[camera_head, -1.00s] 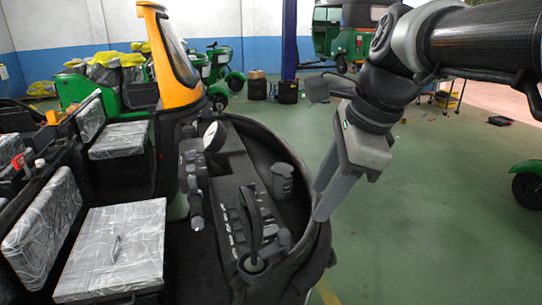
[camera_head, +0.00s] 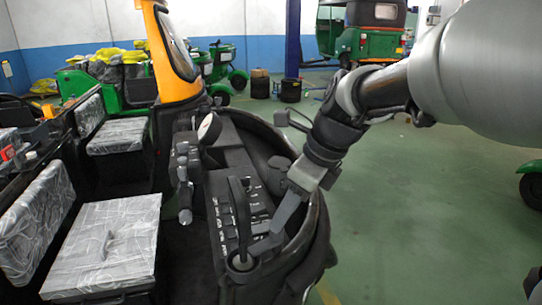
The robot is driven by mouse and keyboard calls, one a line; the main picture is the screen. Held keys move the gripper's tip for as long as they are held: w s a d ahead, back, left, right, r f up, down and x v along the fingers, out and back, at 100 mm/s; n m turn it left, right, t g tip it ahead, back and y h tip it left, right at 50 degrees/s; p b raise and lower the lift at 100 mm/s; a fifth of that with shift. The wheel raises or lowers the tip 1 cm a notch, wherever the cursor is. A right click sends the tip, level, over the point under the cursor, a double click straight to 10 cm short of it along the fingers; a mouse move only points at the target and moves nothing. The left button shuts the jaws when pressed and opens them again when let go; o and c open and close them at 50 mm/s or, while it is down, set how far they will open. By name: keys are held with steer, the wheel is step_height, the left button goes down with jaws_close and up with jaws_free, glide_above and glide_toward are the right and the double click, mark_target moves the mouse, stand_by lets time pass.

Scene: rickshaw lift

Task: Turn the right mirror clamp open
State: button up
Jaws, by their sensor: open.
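The rickshaw's open front cab (camera_head: 318,250) fills the middle of the view, with its black dash panel (camera_head: 228,215). My gripper (camera_head: 270,238) is open, pointing down and left inside the curved right side of the cab. Its fingertips are close to the base of an upright black lever (camera_head: 240,215); I cannot tell whether they touch anything. I cannot make out a right mirror or its clamp; my arm and gripper hide part of the cab's right side.
A dark grey cup-like part (camera_head: 277,172) is partly hidden beside my gripper. Plastic-wrapped seats (camera_head: 105,240) lie at left.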

mark_target(266, 240)
steer(key=shift+b+x, duration=0.3)
steer(key=shift+x, duration=1.85)
steer(key=shift+c, duration=0.5)
steer(key=c, duration=0.9)
steer(key=shift+c, duration=0.2)
